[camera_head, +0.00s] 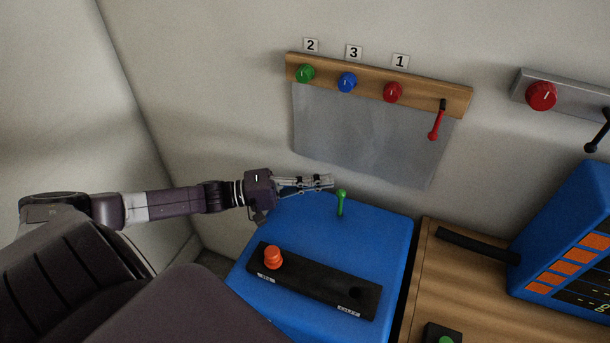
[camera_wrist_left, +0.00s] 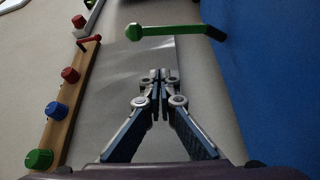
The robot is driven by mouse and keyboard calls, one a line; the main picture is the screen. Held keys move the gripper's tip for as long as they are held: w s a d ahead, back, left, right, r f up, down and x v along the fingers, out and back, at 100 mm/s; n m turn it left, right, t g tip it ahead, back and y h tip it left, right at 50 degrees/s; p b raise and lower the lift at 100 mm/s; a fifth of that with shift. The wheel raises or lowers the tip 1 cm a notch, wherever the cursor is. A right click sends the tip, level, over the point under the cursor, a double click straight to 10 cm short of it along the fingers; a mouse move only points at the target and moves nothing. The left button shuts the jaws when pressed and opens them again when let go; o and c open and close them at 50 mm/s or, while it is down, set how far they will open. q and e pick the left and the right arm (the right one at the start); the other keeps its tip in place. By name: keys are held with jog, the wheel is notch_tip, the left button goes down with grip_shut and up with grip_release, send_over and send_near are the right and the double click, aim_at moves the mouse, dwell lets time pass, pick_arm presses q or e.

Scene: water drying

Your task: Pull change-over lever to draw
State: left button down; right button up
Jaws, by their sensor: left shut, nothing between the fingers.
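A green lever (camera_head: 341,203) with a rounded end stands up from the top of the blue box (camera_head: 385,238). A red lever (camera_head: 436,121) hangs from the right end of the wooden wall panel (camera_head: 425,90); I cannot tell from the pictures which one is the change-over lever. My left gripper (camera_head: 331,181) is shut and empty, just left of the green lever and apart from it. In the left wrist view the closed fingertips (camera_wrist_left: 161,77) point at the green lever (camera_wrist_left: 178,31), which lies crosswise ahead of them. My right gripper is out of view.
Green (camera_head: 305,73), blue (camera_head: 347,82) and red (camera_head: 393,91) knobs sit on the wall panel. An orange knob (camera_head: 273,257) rises from a black strip (camera_head: 320,284) on the blue box. A wooden table (camera_head: 440,275) stands right of the box. The wall is close behind.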

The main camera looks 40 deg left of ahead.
aim_at(340, 203)
pick_arm(q)
jog(key=x, duration=0.3)
jog(key=shift+r, duration=0.15)
jog(key=s+p, duration=0.1)
jog(key=s+d+p, duration=0.1)
jog(key=shift+s, duration=0.35)
jog(key=shift+s+d+f, duration=0.3)
jog(key=shift+s+f, duration=0.05)
jog(key=shift+s, duration=0.2)
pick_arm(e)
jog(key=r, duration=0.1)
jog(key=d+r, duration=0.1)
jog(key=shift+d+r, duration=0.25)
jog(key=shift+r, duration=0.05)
pick_arm(q)
jog(key=shift+f, duration=0.1)
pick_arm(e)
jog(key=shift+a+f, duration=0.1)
